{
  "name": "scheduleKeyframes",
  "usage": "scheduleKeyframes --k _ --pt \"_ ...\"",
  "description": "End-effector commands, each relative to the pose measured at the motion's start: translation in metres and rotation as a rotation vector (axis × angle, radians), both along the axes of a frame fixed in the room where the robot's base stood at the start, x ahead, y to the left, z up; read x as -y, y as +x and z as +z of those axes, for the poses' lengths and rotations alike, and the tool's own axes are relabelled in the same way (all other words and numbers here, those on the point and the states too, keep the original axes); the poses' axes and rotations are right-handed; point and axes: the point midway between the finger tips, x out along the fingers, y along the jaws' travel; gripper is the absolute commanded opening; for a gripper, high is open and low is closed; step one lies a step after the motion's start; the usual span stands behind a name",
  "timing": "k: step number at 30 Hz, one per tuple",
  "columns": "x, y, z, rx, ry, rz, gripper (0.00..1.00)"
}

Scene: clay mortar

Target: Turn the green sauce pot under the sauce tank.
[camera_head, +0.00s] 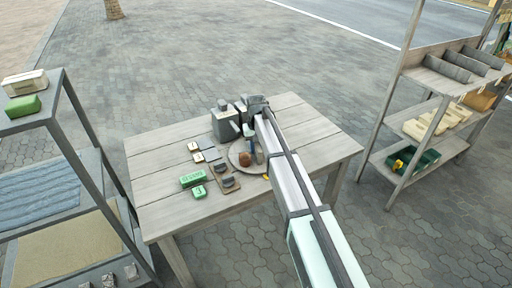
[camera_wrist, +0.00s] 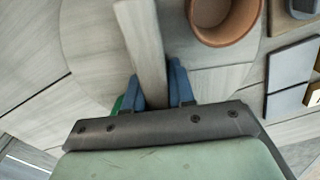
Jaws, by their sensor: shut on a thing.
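My gripper (camera_wrist: 158,85) is shut on a long pale grey wooden-looking bar (camera_wrist: 142,40), with one blue finger on each side of it. In the head view my gripper (camera_head: 259,156) is low over the round board (camera_head: 238,160) on the table, partly hidden by my arm. A brown clay bowl (camera_head: 245,159) stands on the board just left of my gripper; it also shows in the wrist view (camera_wrist: 222,38), apart from the fingers. A grey tank-like block (camera_head: 225,124) stands at the table's back. A green sliver (camera_wrist: 118,103) shows beside the left finger; I cannot tell whether it is the sauce pot.
Two green boxes (camera_head: 193,178) and small dark pieces on a tray (camera_head: 229,185) lie at the front left of the wooden table (camera_head: 310,135). The table's right side looks clear. Shelves stand left (camera_head: 75,150) and right (camera_head: 410,135).

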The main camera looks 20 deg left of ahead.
Motion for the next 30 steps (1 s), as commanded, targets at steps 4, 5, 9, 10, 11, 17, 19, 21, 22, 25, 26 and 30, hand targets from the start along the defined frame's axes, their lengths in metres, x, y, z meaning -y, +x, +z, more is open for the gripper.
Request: scheduleKeyframes --k 4,5,9,10,11,17,19,21,22,25,26,30 --pt "-0.0001 0.0003 0.0005 0.001 0.001 0.073 0.00" --pt "-0.0001 0.0003 0.0005 0.001 0.001 0.087 0.00" --pt "-0.0002 0.0003 0.0005 0.001 0.001 0.157 0.00" --pt "-0.0002 0.0003 0.0005 0.001 0.001 0.171 0.00" --pt "-0.0002 0.0003 0.0005 0.001 0.001 0.186 0.00" --pt "-0.0001 0.0004 0.0005 0.001 0.001 0.272 0.00" --pt "-0.0001 0.0004 0.0005 0.001 0.001 0.297 0.00" --pt "-0.0001 0.0004 0.0005 0.001 0.001 0.321 0.00" --pt "-0.0001 0.0004 0.0005 0.001 0.001 0.329 0.00" --pt "-0.0001 0.0004 0.0005 0.001 0.001 0.355 0.00" --pt "-0.0001 0.0004 0.0005 0.001 0.001 0.361 0.00" --pt "-0.0002 0.0005 0.0005 0.001 0.001 0.383 0.00"
